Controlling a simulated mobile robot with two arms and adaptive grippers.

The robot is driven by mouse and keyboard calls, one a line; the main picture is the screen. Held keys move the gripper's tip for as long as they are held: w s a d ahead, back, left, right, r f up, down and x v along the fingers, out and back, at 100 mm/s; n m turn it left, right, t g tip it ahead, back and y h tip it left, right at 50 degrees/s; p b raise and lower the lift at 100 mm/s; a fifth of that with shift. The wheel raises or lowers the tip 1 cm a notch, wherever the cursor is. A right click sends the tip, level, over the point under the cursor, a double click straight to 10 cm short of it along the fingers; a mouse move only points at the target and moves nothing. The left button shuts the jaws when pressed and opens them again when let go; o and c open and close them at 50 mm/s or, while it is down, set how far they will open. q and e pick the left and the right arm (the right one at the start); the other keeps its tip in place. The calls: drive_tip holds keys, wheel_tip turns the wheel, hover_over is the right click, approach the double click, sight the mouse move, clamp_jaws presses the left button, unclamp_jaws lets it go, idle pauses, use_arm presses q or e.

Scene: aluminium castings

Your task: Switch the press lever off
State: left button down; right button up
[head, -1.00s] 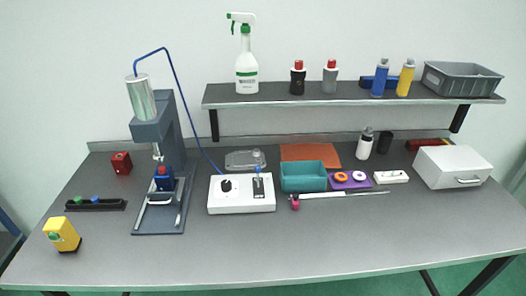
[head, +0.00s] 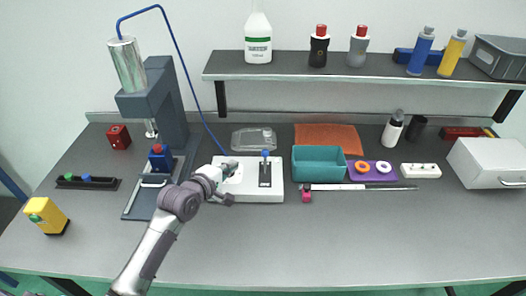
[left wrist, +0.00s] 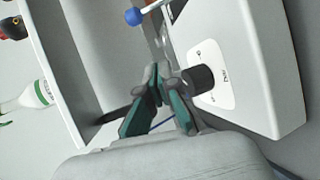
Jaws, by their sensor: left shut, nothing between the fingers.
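The white control box (head: 240,190) stands on the bench beside the press (head: 157,110). Its lever has a blue ball tip (head: 265,154) and rises from a dark slot plate (head: 264,178) on the box's right part. The blue ball also shows in the left wrist view (left wrist: 134,16). My left gripper (head: 230,170) is over the box's left part, left of the lever and apart from it. It is shut and empty. In the left wrist view its fingertips (left wrist: 164,72) are close to the black rotary knob (left wrist: 198,79); contact is unclear. My right gripper is out of view.
A blue hose (head: 180,65) runs from the press top down behind the box. A clear lidded tray (head: 252,139) lies behind the box. A teal bin (head: 319,165) stands close to its right.

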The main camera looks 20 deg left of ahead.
sight(265, 162)
use_arm(q)
drive_tip(key=shift+w+a+r+n, duration=0.1)
drive_tip(key=shift+w+a+n, duration=0.1)
drive_tip(key=shift+w, duration=0.15)
drive_tip(key=shift+w+a+r+n, duration=0.1)
drive_tip(key=shift+w+n, duration=0.1)
drive_tip(key=shift+w, duration=0.1)
drive_tip(key=shift+r, duration=0.25)
drive_tip(key=shift+s+r, duration=0.2)
drive_tip(key=shift+s+t, duration=0.2)
drive_tip(key=shift+t, duration=0.1)
drive_tip(key=shift+w, duration=0.2)
drive_tip(key=p+x, duration=0.1)
drive_tip(key=x, duration=0.9)
drive_tip(key=shift+w+f, duration=0.15)
drive_tip(key=shift+w, duration=0.05)
drive_tip(key=s+d+p, duration=0.1)
drive_tip(key=s+d+r+p, duration=0.1)
drive_tip(key=d, duration=0.1)
drive_tip(key=shift+s, duration=0.1)
drive_tip(key=shift+s+d, duration=0.15)
drive_tip(key=shift+d, duration=0.2)
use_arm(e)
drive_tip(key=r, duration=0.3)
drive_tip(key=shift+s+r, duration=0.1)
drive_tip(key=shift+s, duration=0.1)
use_arm(q)
drive_tip(key=shift+f, duration=0.15)
